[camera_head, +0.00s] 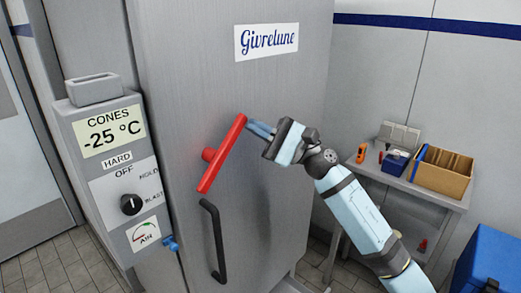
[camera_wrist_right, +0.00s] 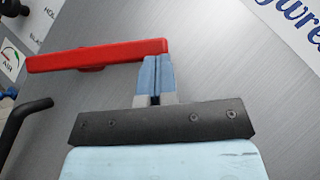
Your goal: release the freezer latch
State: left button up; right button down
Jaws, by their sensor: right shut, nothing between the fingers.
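The freezer latch (camera_head: 222,153) is a red bar on the grey freezer door (camera_head: 290,100), tilted with its upper end to the right. It also shows in the right wrist view (camera_wrist_right: 95,56) as a red bar across the upper left. My right gripper (camera_head: 251,127) is at the latch's upper right end, its blue fingers shut with nothing between them. In the right wrist view the fingertips (camera_wrist_right: 158,62) are right at the bar's end; I cannot tell whether they touch it. My left gripper is not in view.
A black door handle (camera_head: 213,240) is below the latch. A control box (camera_head: 108,140) with a black knob (camera_head: 131,204) stands to the left. At the right are a side table with a cardboard box (camera_head: 441,172) and a blue chest (camera_head: 490,262).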

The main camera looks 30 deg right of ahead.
aim_at(241, 114)
jog(key=r+n+g+b, duration=0.1)
jog(key=a+n+g+b, duration=0.1)
jog(key=n, duration=0.1)
jog(key=shift+s+a+r+n+g+h, duration=0.1)
jog(key=shift+s+r+n+g+h, duration=0.1)
jog(key=shift+r+n+g+h, duration=0.15)
jog(key=a+r+n+g, duration=0.1)
jog(key=a+r+n+g+h+b, duration=0.1)
jog(key=n, duration=0.1)
jog(key=shift+s, duration=0.35)
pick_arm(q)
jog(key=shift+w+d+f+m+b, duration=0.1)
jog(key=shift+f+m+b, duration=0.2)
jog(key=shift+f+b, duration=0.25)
pick_arm(e)
jog(key=shift+s+a+r+n+g+h, duration=0.1)
jog(key=shift+a+r+n+g+h, duration=0.15)
jog(key=shift+a+r+g+h, duration=0.15)
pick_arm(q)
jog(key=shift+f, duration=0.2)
pick_arm(e)
jog(key=shift+f, duration=0.1)
